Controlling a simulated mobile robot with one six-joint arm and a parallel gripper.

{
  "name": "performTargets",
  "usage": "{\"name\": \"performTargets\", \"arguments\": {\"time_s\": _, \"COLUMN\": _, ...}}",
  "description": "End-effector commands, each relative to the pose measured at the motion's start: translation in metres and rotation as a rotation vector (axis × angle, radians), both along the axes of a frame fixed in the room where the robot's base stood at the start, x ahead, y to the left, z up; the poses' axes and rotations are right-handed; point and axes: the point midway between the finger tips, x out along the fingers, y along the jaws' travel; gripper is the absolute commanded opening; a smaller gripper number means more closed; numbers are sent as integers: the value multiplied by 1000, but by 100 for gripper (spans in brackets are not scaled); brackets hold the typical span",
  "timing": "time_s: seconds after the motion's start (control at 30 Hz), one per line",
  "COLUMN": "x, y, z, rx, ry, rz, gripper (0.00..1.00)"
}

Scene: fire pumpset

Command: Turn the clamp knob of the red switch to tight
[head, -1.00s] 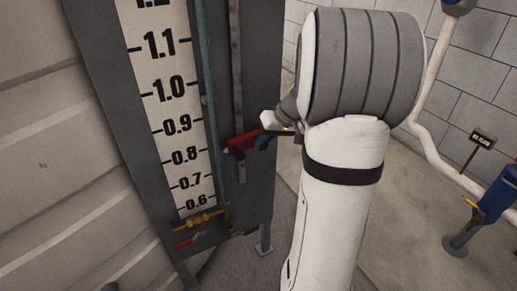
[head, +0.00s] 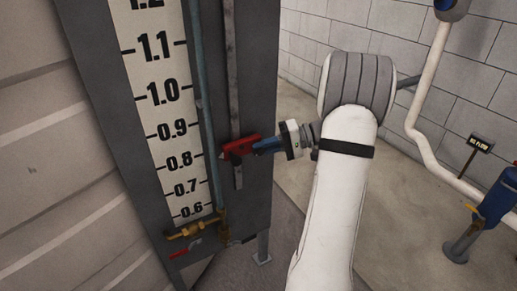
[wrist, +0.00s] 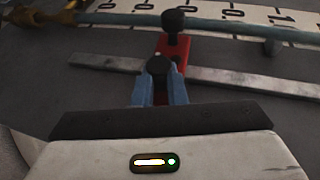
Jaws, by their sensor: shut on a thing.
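The red switch (head: 238,148) sits on the narrow vertical metal rail beside the level scale. In the wrist view the red switch (wrist: 180,52) lies across the rail, with a black round part (wrist: 174,21) at its far end. A black knob (wrist: 157,65) at its near side sits between the blue fingertips of my gripper (wrist: 159,78). My gripper (head: 264,145) comes from the right in the head view and is shut on this knob. The fingers hide the knob in the head view and part of the red body in the wrist view. A tightness mark is not visible.
The white scale (head: 160,95) and a bluish vertical tube (head: 203,100) stand just left of the switch. A brass valve (head: 192,230) with a red handle is below. A white pipe (head: 428,140) and blue fitting are at right. Floor between is open.

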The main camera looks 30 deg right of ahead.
Motion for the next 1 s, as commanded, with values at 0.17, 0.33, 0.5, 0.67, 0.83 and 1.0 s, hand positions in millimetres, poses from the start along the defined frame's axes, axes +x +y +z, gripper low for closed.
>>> {"name": "performTargets", "arguments": {"time_s": 0.17, "x": 0, "y": -1, "z": -2, "rx": 126, "ry": 6, "rz": 1, "gripper": 0}}
{"name": "performTargets", "arguments": {"time_s": 0.33, "x": 0, "y": 0, "z": -4, "rx": 210, "ry": 9, "rz": 1, "gripper": 0}}
{"name": "performTargets", "arguments": {"time_s": 0.5, "x": 0, "y": 0, "z": -4, "rx": 259, "ry": 10, "rz": 1, "gripper": 0}}
{"name": "performTargets", "arguments": {"time_s": 0.67, "x": 0, "y": 0, "z": -4, "rx": 280, "ry": 9, "rz": 1, "gripper": 0}}
{"name": "performTargets", "arguments": {"time_s": 0.83, "x": 0, "y": 0, "z": -4, "rx": 285, "ry": 10, "rz": 1, "gripper": 0}}
{"name": "performTargets", "arguments": {"time_s": 1.0, "x": 0, "y": 0, "z": -4, "rx": 284, "ry": 10, "rz": 1, "gripper": 0}}
